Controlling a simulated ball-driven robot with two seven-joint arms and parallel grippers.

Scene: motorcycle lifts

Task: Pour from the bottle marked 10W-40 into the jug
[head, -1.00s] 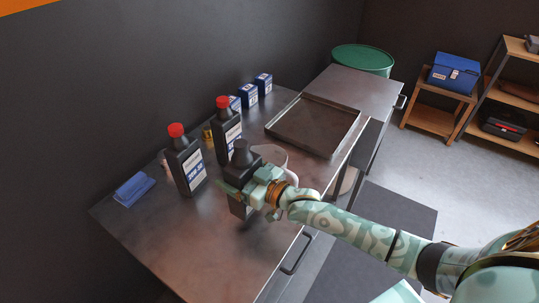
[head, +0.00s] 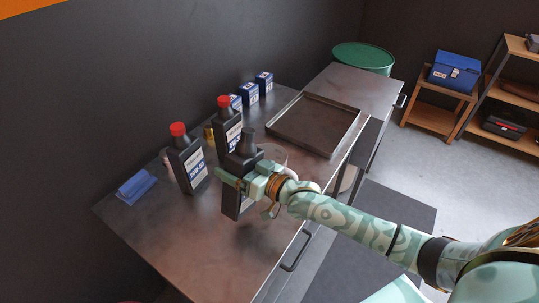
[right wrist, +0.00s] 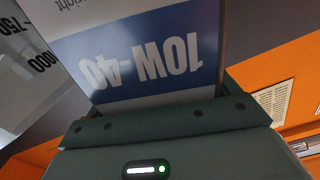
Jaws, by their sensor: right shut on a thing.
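My right gripper (head: 243,183) is shut on a black bottle (head: 241,160) without a red cap, over the front part of the bench. In the right wrist view its white-and-blue label (right wrist: 140,60) reads 10W-40, upside down. The bottle looks close to upright in the head view; I cannot tell exactly how far it clears the bench. The clear jug (head: 274,152) stands just behind and right of the bottle, mostly hidden by the bottle and my gripper. My left gripper is not in view.
Two black bottles with red caps, a left one (head: 186,160) and a right one (head: 228,125), stand behind the held bottle. A blue cloth (head: 136,188) lies at the left. Small blue boxes (head: 249,94) line the wall. A dark tray (head: 352,132) lies right. The front left bench is clear.

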